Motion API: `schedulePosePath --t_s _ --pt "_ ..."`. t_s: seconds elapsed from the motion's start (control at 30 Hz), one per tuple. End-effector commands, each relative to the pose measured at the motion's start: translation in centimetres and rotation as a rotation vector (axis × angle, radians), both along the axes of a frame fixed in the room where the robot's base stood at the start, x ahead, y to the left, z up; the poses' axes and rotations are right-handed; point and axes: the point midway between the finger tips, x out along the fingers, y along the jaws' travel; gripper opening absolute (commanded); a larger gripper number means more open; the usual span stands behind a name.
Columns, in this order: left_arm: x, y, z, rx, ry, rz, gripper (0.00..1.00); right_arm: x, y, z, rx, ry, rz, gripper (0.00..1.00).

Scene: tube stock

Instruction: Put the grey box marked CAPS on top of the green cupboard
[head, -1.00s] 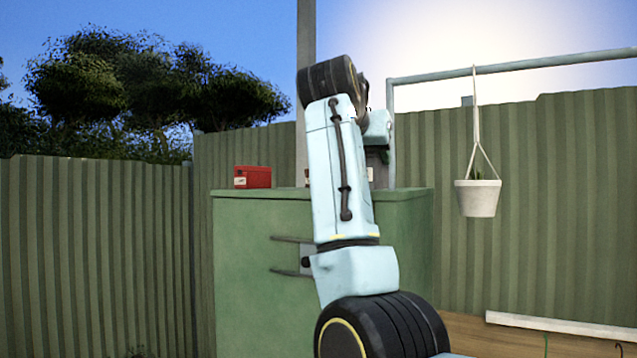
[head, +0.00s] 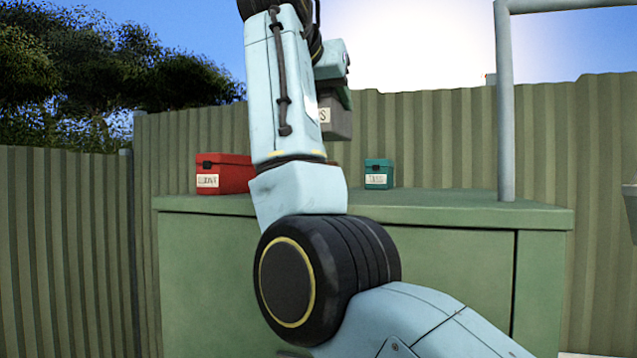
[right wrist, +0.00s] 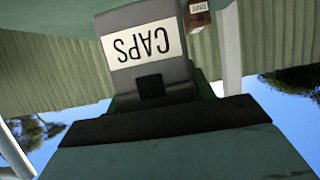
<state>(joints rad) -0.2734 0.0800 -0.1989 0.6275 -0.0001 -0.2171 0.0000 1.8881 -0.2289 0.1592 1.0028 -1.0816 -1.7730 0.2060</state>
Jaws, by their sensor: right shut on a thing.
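The grey box marked CAPS (head: 338,125) hangs in my right gripper (head: 340,97), above the top of the green cupboard (head: 450,208) in the head view. My arm hides much of the box there. In the right wrist view the grey box (right wrist: 148,72) shows its white CAPS label upside down, and my right gripper (right wrist: 165,108) is shut on it. A gap shows between the box and the cupboard top in the head view. My left gripper is not in view.
A red box (head: 232,177) stands on the cupboard at left and a teal box (head: 378,177) right of my arm. A grey metal post (head: 505,110) rises at the right. A brown labelled box (right wrist: 198,16) shows in the right wrist view.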

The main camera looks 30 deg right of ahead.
Motion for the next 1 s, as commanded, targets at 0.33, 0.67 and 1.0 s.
schedulePosePath --t_s 0.33,0.67,1.0 --pt "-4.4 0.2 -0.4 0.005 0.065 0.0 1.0 0.1 0.0 -4.9 -0.001 0.002 0.0 0.22" --pt "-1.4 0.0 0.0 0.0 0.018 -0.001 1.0 0.1 0.0 -8.3 -0.001 0.004 0.0 0.22" --pt "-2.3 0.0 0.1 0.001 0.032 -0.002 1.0 0.0 0.0 -9.7 -0.002 0.0 -0.001 0.22"
